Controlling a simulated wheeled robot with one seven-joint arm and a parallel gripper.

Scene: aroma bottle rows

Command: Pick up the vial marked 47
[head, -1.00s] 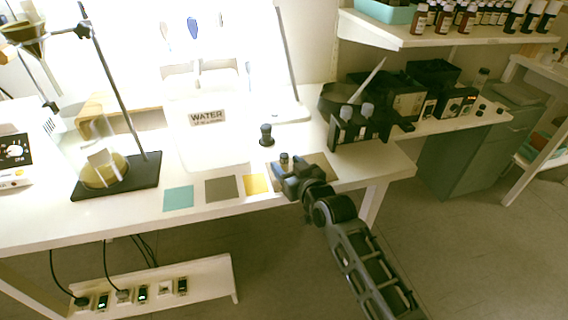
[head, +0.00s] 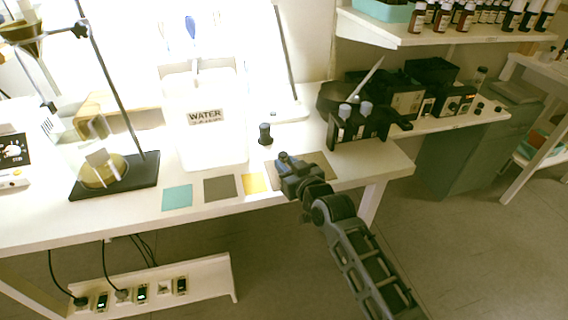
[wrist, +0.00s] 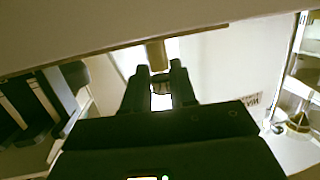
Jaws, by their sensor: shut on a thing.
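My gripper (head: 286,163) is low over the front edge of the bench, at the left end of a brown mat. It is shut on a small vial (wrist: 157,54), which shows as a brownish cylinder between the fingertips (wrist: 160,84) in the wrist view. In the head view the fingers hide most of the vial, and I cannot read its mark. I cannot tell whether it touches the mat. A separate dark bottle (head: 265,134) stands upright on the bench behind my gripper.
Teal (head: 177,197), grey (head: 219,188) and yellow (head: 254,183) squares lie left of my gripper. The brown mat (head: 319,168) has bare room. A black rack (head: 358,129) with grey-topped bottles stands to the right. A WATER container (head: 212,145) stands behind. Amber bottles (head: 441,18) line the upper shelf.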

